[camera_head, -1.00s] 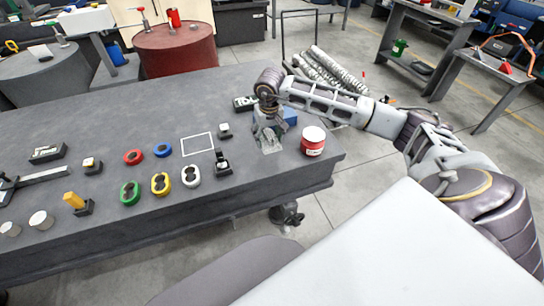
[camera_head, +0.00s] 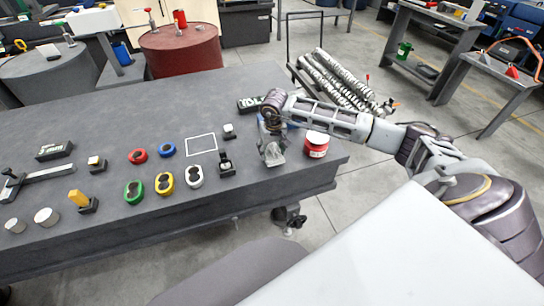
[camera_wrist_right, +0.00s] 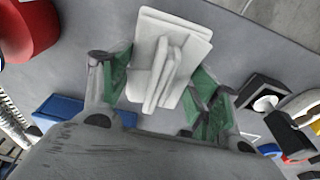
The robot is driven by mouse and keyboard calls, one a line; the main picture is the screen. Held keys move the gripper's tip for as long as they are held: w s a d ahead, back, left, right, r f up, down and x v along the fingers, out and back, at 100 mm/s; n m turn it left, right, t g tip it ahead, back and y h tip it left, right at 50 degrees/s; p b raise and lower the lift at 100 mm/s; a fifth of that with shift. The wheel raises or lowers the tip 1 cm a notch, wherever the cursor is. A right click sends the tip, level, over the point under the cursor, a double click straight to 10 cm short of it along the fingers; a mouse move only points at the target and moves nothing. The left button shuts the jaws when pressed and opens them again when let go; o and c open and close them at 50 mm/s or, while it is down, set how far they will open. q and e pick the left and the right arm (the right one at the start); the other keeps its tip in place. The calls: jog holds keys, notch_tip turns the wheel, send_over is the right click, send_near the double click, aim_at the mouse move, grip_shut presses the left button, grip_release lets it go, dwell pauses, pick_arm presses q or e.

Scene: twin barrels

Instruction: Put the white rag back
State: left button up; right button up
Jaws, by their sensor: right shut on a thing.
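The white rag (camera_wrist_right: 165,62) is a folded, pale bundle between the two green-padded fingers of my right gripper (camera_wrist_right: 160,88) in the right wrist view. My right gripper (camera_head: 271,150) is shut on it. I cannot tell whether the rag touches the tabletop. A white outlined square (camera_head: 201,145) on the table lies to the left of the gripper. My left gripper is not in view.
A blue object (camera_wrist_right: 70,112) lies beside the gripper, mostly hidden in the head view. Small black-based holders (camera_head: 227,166) and coloured rings, including a white one (camera_head: 194,177), stand to the left. The table's far left middle is clear. A red barrel (camera_head: 180,50) stands behind.

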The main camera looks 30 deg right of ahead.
aim_at(272, 156)
jog(key=shift+f, duration=0.1)
jog(key=shift+f, duration=1.85)
jog(key=shift+f, duration=0.1)
jog(key=o, duration=1)
jog(key=r, duration=0.4)
jog(key=s+r, duration=0.1)
jog(key=r, duration=0.7)
jog(key=shift+s+a, duration=0.3)
jog(key=shift+s, duration=0.05)
